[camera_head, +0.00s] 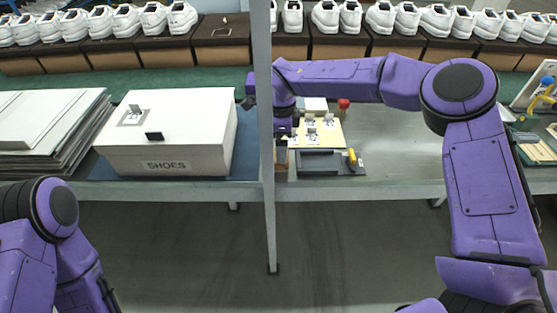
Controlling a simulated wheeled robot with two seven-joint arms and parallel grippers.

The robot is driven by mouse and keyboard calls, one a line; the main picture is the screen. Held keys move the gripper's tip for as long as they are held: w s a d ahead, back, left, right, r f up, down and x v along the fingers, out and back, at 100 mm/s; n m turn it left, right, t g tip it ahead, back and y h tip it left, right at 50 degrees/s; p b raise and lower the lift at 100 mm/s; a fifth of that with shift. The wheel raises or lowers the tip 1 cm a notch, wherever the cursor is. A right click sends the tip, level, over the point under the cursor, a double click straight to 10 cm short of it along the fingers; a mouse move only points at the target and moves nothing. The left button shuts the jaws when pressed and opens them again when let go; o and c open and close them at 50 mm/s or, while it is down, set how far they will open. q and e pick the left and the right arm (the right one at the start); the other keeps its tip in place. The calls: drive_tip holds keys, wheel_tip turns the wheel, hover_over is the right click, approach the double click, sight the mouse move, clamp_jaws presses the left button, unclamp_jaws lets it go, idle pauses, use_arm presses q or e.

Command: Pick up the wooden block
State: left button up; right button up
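My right arm reaches in from the right and bends down behind the grey upright post. Its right gripper (283,140) points down at the left end of the work area, partly hidden by the post. A small brown patch (281,156), which looks like the wooden block, shows just below it. I cannot tell whether the fingers touch it or whether they are open or shut. My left arm is folded at the lower left, and its gripper is out of view.
The grey post (264,150) stands close beside my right gripper. A pale board with small fixtures (314,136) and a grey tray (321,164) with a yellow-handled tool lie to its right. A white shoe box (166,135) stands left. White shoes line the back.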

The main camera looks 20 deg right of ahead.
drive_tip(key=f, duration=0.2)
drive_tip(key=f+p, duration=0.1)
drive_tip(key=f, duration=0.2)
drive_tip(key=shift+s+f, duration=0.2)
drive_tip(key=shift+f, duration=0.15)
drive_tip(key=c, duration=1.1)
drive_tip(key=shift+r, duration=0.1)
wheel_tip(320, 180, up, 10)
drive_tip(key=shift+b, duration=0.5)
